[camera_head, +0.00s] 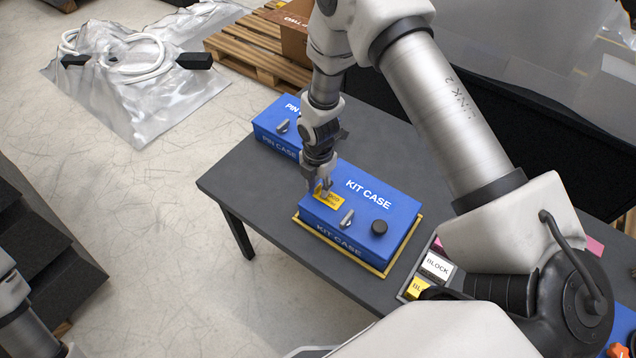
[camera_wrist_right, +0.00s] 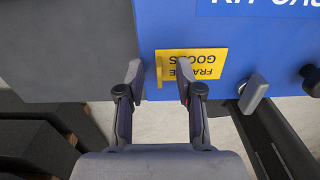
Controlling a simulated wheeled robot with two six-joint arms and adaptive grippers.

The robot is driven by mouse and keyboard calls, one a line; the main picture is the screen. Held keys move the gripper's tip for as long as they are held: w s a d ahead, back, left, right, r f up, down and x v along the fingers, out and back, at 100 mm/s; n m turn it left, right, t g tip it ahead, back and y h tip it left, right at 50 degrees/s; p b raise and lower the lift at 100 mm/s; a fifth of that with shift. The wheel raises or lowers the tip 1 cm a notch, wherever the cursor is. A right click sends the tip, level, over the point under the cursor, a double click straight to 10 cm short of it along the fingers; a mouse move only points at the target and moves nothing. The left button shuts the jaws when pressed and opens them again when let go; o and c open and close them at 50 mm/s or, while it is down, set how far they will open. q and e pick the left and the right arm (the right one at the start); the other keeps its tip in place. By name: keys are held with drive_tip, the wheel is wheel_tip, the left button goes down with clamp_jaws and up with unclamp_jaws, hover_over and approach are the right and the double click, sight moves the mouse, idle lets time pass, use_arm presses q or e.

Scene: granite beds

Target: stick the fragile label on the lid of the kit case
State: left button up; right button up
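The blue kit case (camera_head: 395,245) stands on the dark table, inside a yellow outline. The yellow fragile label (camera_head: 328,199) lies on its lid near the left edge; it shows upside down in the right wrist view (camera_wrist_right: 208,61), close to the lid's edge. A small upright yellow tab (camera_wrist_right: 159,70) stands at the label's end. My right gripper (camera_head: 320,188) is over the label. In the wrist view its fingers (camera_wrist_right: 159,75) are spread either side of the tab, with gaps showing; the right finger hides part of the label. My left gripper is out of view.
A tray of labelled blocks (camera_head: 436,267) lies to the right. Bare table (camera_head: 245,180) is free at the left.

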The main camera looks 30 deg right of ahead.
drive_tip(key=shift+r, duration=0.15)
wheel_tip(320, 180, up, 12)
idle(0.3)
idle(0.4)
